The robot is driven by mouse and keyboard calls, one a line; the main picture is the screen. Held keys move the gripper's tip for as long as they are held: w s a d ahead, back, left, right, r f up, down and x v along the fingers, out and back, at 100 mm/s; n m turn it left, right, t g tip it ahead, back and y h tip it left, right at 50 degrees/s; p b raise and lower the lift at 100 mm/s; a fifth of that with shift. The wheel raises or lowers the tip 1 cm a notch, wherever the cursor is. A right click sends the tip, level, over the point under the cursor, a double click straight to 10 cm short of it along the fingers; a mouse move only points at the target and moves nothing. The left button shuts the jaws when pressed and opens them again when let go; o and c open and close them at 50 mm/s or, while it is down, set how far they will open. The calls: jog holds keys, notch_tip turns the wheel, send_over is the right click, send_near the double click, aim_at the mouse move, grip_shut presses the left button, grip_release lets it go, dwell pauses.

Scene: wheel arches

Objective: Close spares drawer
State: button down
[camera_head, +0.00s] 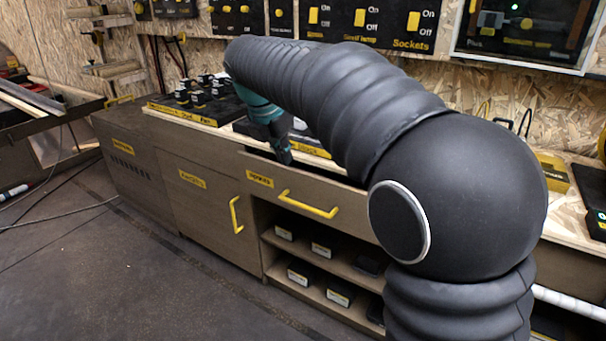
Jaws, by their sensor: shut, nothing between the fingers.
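The spares drawer (340,192) has a wooden front with a yellow bar handle and a small yellow label, too blurred to read surely. It stands a little open: a dark gap shows behind the top edge of its front. My gripper (286,158) is shut and empty, pointing down at the top edge of the drawer front, above and left of the handle. I cannot tell whether it touches the drawer. My arm hides the drawer's right end and part of the bench behind it.
Left of the drawer is a cupboard door (201,205) with a yellow upright handle. Open shelves (315,258) with several black bins lie below the drawer. Trays of parts (195,112) stand on the worktop. Switch panels hang behind. The floor in front at left is mostly clear, with cables.

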jog(key=b, duration=0.1)
send_over(307, 188)
jog(key=s+a, duration=0.2)
jog(key=s, duration=0.1)
notch_tip(307, 188, down, 9)
jog(key=shift+f, duration=0.15)
jog(key=shift+w+d, duration=0.45)
jog(key=shift+w, duration=0.1)
